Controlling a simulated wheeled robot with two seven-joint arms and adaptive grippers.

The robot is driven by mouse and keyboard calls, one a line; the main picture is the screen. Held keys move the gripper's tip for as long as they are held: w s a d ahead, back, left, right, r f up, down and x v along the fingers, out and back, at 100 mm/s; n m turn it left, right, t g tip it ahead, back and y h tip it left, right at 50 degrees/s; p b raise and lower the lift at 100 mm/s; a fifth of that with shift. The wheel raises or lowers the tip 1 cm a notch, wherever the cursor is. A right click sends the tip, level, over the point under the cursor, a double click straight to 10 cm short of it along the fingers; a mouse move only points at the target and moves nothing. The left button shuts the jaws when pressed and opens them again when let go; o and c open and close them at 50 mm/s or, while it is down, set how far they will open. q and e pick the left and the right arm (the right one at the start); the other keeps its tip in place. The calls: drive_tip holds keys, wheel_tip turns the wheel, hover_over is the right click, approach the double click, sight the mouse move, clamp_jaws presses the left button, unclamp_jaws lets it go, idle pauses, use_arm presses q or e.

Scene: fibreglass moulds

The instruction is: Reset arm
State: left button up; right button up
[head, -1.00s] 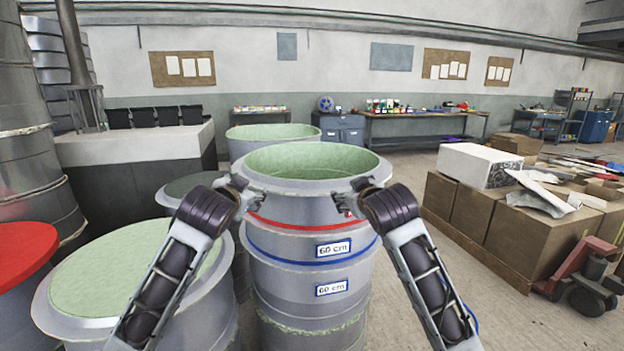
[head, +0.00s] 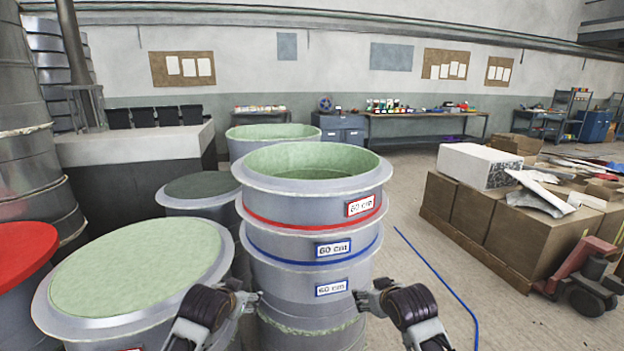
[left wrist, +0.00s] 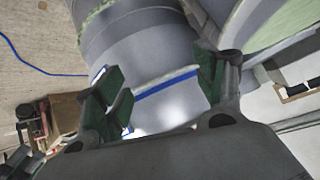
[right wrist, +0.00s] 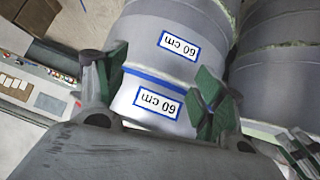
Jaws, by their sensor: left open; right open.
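A stack of grey cylindrical moulds stands in the middle of the head view. Its top mould (head: 290,207) has a pale green inside, a red band and a "60 cm" label. The mould below (head: 283,262) has a blue band and similar labels. My left gripper (head: 252,300) is open and empty at the lower left side of the stack. My right gripper (head: 362,300) is open and empty at its lower right side. The left wrist view shows the left fingers (left wrist: 160,88) apart before a grey mould. The right wrist view shows the right fingers (right wrist: 158,90) apart before labelled moulds. Contact with the stack cannot be told.
A wide green-topped mould (head: 140,265) stands at left, beside a red disc (head: 22,250). Another mould (head: 200,188) stands behind it. Cardboard boxes (head: 520,235) and a red pallet jack (head: 580,270) are at right. A blue hose (head: 440,275) lies on open floor.

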use_arm(q)
drive_tip(key=s+f+n+g+p, duration=0.1)
drive_tip(key=s+f+g+p, duration=0.7)
drive_tip(key=s+f, duration=2.6)
use_arm(e)
drive_tip(key=s+d+f+m+g, duration=0.15)
drive_tip(key=s+f+g, duration=0.65)
drive_tip(key=s+f, duration=2.6)
use_arm(q)
drive_tip(key=s+a+p, duration=0.3)
drive_tip(key=s+p, duration=0.7)
drive_tip(key=p, duration=0.2)
drive_tip(key=s+a+g+p, duration=0.1)
drive_tip(key=s+a+p, duration=0.3)
drive_tip(key=s+p, duration=0.7)
drive_tip(key=shift+f+y+p, duration=0.2)
drive_tip(key=shift+y+p, duration=0.1)
drive_tip(key=shift+p, duration=0.6)
use_arm(e)
drive_tip(key=s+d, duration=0.4)
drive_tip(key=s, duration=0.6)
drive_tip(key=s+d+g+h, duration=0.1)
drive_tip(key=s+d, duration=0.3)
drive_tip(key=s, duration=0.6)
drive_tip(key=shift+s+f, duration=0.4)
drive_tip(key=shift+f, duration=0.05)
